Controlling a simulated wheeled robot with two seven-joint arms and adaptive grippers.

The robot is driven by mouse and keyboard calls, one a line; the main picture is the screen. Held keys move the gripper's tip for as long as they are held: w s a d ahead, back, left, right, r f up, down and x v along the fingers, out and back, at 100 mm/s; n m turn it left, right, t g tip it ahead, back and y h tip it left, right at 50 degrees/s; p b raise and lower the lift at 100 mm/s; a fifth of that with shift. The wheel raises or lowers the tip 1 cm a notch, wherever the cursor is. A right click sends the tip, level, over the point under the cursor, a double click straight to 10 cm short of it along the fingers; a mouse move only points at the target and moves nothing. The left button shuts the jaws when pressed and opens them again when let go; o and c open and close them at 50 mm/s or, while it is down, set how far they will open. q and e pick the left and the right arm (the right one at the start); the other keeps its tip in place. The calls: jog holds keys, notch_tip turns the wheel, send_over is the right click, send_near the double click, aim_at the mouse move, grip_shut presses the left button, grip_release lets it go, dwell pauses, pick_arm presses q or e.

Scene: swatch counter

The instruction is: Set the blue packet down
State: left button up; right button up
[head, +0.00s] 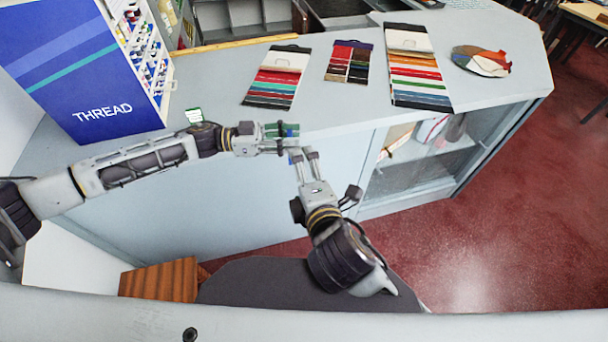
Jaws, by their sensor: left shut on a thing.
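My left gripper (284,138) reaches in from the left over the counter's front edge. It is shut on a small dark blue-green thing, which I take to be the blue packet (287,130); the fingers hide much of it. My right gripper (303,153) points up towards the counter from below, close to the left fingertips. Its fingers are apart, with nothing clearly seen between them. Whether the two grippers touch, I cannot tell.
The pale counter (345,119) holds several swatch cards, one at the middle (278,76) and one further right (415,66). A round colour fan (481,61) lies at the right.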

jog(key=shift+x, duration=5.95)
jog(key=shift+s+d, duration=0.1)
jog(key=c, duration=0.8)
jog(key=shift+f, duration=0.2)
jog(key=shift+c, duration=1.2)
jog(key=o, duration=1)
jog(key=shift+o, duration=0.2)
jog(key=shift+s+r, duration=0.1)
jog(key=shift+r, duration=0.05)
jog(key=v, duration=1.1)
jog(key=shift+s+r, duration=0.25)
jog(key=shift+s, duration=0.1)
